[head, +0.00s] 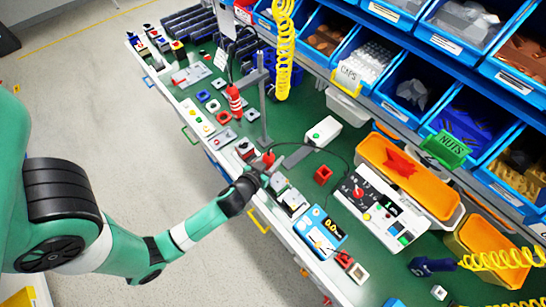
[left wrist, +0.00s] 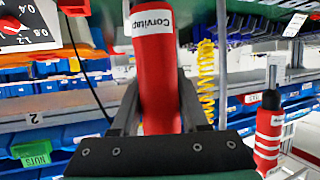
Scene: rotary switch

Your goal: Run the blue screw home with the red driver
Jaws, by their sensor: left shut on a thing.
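My left gripper (head: 264,172) is over the front part of the green bench and is shut on the red driver (head: 268,158). In the left wrist view the driver (left wrist: 155,75) is a thick red handle with a white lettered label, standing between the two dark fingers (left wrist: 160,105). Its tip is hidden. I cannot make out the blue screw; small fixtures (head: 290,198) sit just right of the gripper. My right gripper is not in view.
A second red tool with white bands (head: 234,102) stands near a grey post (head: 264,95). A blue meter (head: 320,232) and a white control panel (head: 382,208) lie to the right. An orange tray (head: 440,196) and blue bins line the back. Yellow coiled hoses (head: 283,50) hang above.

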